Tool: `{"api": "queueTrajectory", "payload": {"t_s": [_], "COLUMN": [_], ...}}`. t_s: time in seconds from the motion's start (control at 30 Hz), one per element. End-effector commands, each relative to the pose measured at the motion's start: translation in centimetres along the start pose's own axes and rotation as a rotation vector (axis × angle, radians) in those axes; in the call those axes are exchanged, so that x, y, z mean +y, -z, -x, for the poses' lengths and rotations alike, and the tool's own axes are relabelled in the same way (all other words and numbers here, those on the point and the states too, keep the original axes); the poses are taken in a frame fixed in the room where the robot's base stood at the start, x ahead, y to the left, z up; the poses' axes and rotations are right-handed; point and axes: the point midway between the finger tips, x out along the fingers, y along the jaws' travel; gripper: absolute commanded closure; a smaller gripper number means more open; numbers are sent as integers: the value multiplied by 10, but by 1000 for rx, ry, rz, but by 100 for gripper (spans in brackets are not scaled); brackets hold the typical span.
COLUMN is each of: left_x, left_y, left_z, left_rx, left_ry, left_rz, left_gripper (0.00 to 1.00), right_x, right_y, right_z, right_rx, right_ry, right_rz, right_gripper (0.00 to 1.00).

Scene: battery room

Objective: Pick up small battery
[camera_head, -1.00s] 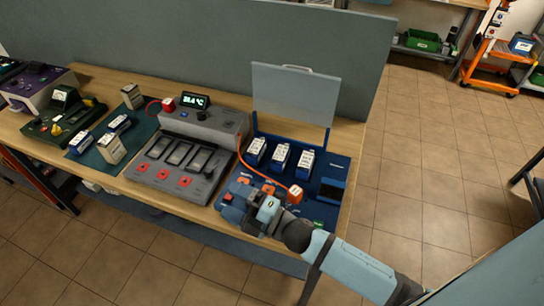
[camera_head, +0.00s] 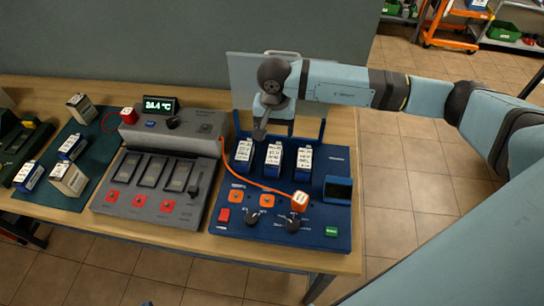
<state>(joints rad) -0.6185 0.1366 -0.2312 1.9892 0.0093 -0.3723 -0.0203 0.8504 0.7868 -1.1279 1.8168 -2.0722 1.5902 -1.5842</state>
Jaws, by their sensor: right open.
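Three small blue-and-white batteries stand in a row at the back of the blue station: a left one (camera_head: 244,151), a middle one (camera_head: 273,158) and a right one (camera_head: 303,162). My right gripper (camera_head: 274,127) is open and empty, pointing down just above and behind the left and middle ones. It looks apart from them. Two more blue-and-white batteries, one (camera_head: 72,147) and another (camera_head: 29,176), are on the green mat with two beige boxy batteries, a near one (camera_head: 68,178) and a far one (camera_head: 80,107). I cannot tell which battery is meant. My left gripper is not in view.
The blue station (camera_head: 330,218) has knobs, buttons and a raised lid (camera_head: 240,85) behind my right gripper. An orange cable (camera_head: 250,182) runs from the grey charger (camera_head: 150,207) to an orange-and-white plug (camera_head: 300,201). A grey partition (camera_head: 120,50) stands behind the table.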

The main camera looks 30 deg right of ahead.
Motion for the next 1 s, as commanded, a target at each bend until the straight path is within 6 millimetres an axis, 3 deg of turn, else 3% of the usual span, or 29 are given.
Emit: {"api": "queueTrajectory", "payload": {"t_s": [0.3, 0.57, 0.83, 1.0], "left_x": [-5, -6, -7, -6], "left_y": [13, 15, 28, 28], "left_z": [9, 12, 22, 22], "left_rx": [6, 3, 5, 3], "left_ry": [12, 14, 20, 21], "left_rz": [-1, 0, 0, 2], "left_gripper": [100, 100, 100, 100], "right_x": [0, -1, -2, -1], "right_y": [-2, -1, 3, 4], "right_z": [-59, -80, -118, -128], "right_rx": [-6, -6, -7, -5], "right_ry": [-1, 1, 2, 3], "right_rz": [-2, -2, -3, -2], "right_gripper": [24, 24, 24, 24]}}
